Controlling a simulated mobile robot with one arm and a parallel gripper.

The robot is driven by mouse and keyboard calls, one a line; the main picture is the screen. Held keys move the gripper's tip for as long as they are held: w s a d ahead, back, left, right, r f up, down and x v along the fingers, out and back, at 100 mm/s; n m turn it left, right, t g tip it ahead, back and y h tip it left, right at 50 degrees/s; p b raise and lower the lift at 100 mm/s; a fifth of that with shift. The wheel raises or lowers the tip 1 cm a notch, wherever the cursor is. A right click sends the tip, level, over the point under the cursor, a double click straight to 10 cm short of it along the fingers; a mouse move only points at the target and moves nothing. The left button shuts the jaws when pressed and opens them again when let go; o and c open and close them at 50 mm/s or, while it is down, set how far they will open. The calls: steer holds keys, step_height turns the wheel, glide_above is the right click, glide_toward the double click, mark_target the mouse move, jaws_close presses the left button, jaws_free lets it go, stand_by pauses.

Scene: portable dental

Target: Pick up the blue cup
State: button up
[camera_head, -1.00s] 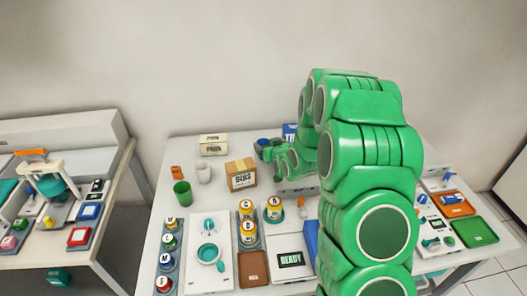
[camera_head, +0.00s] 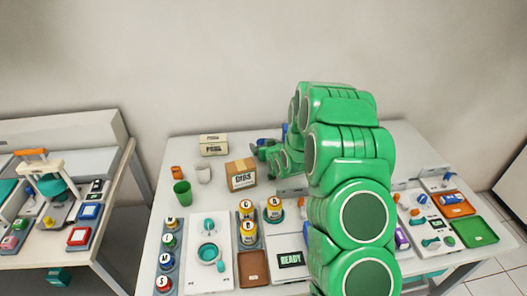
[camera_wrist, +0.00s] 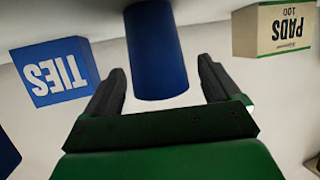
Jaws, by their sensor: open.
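The blue cup (camera_wrist: 157,50) shows at the top centre of the wrist view, its far part cut off by the frame edge. My gripper (camera_wrist: 160,78) is open, with one dark finger on each side of the cup's near end. Gaps show between the cup and both fingers. In the head view my gripper (camera_head: 263,151) is at the back of the table, and only a little blue shows beside it; my arm hides much there.
A blue TIES box (camera_wrist: 54,72) and a PADS box (camera_wrist: 272,32) flank the cup in the wrist view. In the head view a brown BIBS box (camera_head: 241,175), a white cup (camera_head: 203,174), a green cup (camera_head: 183,193) and an orange cup (camera_head: 177,172) stand left of my gripper.

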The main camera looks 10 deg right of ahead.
steer(key=shift+x, duration=1.35)
steer(key=shift+c, duration=0.2)
steer(key=c, duration=1)
steer(key=shift+o, duration=0.2)
steer(key=shift+r, duration=0.15)
